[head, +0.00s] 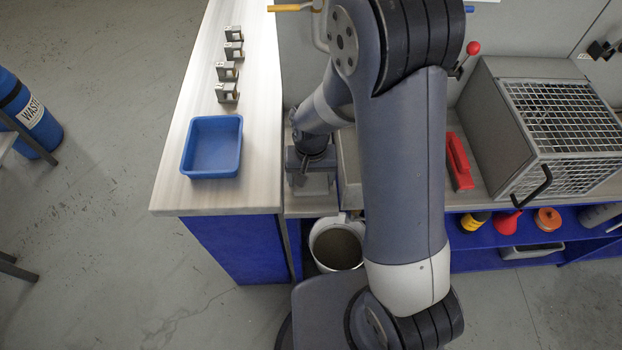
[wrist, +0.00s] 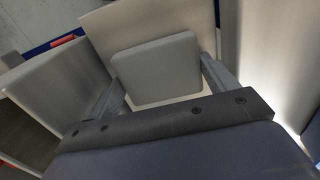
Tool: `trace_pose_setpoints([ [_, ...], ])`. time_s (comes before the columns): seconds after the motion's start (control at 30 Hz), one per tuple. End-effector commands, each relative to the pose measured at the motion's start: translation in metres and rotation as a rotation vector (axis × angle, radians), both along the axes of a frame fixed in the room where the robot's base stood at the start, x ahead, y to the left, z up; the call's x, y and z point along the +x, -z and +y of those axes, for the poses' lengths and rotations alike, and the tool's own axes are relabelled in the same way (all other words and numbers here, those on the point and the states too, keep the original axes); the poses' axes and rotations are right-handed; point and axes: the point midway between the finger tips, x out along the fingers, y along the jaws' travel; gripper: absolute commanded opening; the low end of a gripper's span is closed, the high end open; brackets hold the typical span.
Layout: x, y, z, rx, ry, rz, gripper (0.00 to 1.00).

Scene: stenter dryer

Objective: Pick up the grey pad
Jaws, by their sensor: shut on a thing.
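The grey pad (wrist: 153,68) is a flat, rounded square piece seen in the wrist view, between the two fingers of my gripper (wrist: 163,84). My gripper is shut on it, with one finger at each side edge. A pale board or surface lies just beyond the pad in the wrist view.
A blue tray (head: 213,146) and several small metal blocks (head: 228,70) sit on the left worktop (head: 172,165). A bucket (head: 337,246) stands below my gripper. A red-handled tool (head: 459,162) and a wire-mesh cage (head: 562,116) stand to the right. Pale walls flank my gripper closely.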

Motion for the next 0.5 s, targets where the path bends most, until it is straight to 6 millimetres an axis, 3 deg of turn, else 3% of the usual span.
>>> trace_pose_setpoints([
  [0.27,0.001,-0.018,0.000,0.002,0.000,-0.005,0.59],
  [0.5,0.001,-0.060,0.000,0.003,0.000,-0.007,0.59],
])
